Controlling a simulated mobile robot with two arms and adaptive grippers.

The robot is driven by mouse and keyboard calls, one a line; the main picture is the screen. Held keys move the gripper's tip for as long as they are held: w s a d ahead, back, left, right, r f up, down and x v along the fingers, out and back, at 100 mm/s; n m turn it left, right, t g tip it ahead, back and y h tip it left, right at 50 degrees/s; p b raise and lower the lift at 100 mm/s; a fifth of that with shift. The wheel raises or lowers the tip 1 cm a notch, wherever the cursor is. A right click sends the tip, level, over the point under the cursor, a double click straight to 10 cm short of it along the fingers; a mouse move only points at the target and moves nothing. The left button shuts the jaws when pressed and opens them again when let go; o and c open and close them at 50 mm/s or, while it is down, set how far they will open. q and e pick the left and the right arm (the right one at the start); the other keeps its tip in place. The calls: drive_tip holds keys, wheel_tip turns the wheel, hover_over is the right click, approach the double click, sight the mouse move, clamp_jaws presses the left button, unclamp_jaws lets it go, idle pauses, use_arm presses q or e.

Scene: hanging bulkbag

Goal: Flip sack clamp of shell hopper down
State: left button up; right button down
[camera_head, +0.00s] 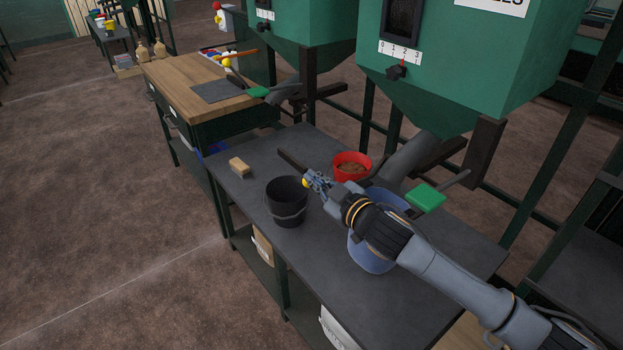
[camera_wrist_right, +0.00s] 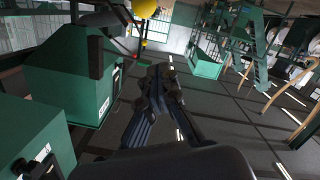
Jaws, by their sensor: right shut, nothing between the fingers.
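The near green hopper (camera_head: 465,70) stands at the upper right, its sign cut off by the frame edge. A grey spout (camera_head: 408,157) slants down from it. A dark bar (camera_head: 292,160) and a small yellow knob (camera_head: 305,183) show beside my right gripper (camera_head: 317,182), which is shut and empty above the table. I cannot tell whether it touches the knob, or which part is the sack clamp. A green pad on a rod (camera_head: 426,198) sits right of the spout, beyond my right arm. In the right wrist view my right gripper (camera_wrist_right: 160,85) points away from the camera. My left gripper is out of view.
The dark table (camera_head: 235,195) holds a black bucket (camera_head: 287,203), a red bowl with brown contents (camera_head: 351,165), a tan block (camera_head: 239,166) and a blue container (camera_head: 371,255) partly behind my arm. A second green hopper (camera_head: 310,22) and wooden-topped bench (camera_head: 175,75) stand beyond. Floor at left is clear.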

sight(306, 186)
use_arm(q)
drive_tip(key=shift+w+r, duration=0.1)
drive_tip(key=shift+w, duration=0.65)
use_arm(e)
drive_tip(key=w+f, duration=0.4)
drive_tip(key=w, duration=0.1)
drive_tip(key=shift+a, duration=0.4)
